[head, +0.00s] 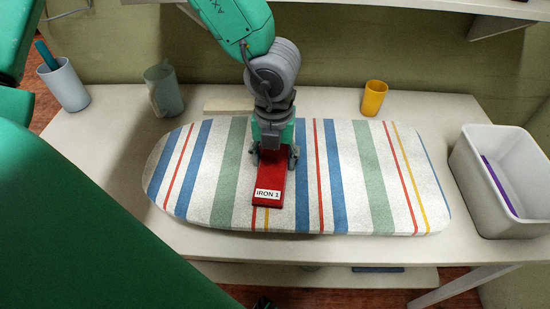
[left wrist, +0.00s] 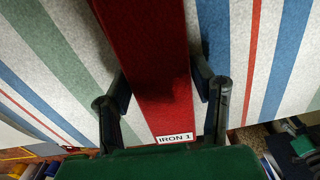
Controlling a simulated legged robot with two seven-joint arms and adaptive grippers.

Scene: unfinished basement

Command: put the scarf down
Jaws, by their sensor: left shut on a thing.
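The scarf (head: 268,182) is a folded red strip with a white "IRON 1" label at its near end. It is over the striped ironing board (head: 345,180), left of the board's middle. My left gripper (head: 274,160) comes down from above and is shut on the scarf, one finger at each side. The left wrist view shows the red strip (left wrist: 150,50) between the fingers of the left gripper (left wrist: 160,90). I cannot tell whether the scarf's underside touches the board. The scarf's far end is hidden by the gripper in the head view. My right gripper is not in view.
The board lies on a white table (head: 105,150). A light cup with a teal item (head: 66,87), a grey-green mug (head: 165,92) and a yellow cup (head: 374,98) stand behind it. A white bin (head: 480,185) with a purple item is at the right. The board's right half is clear.

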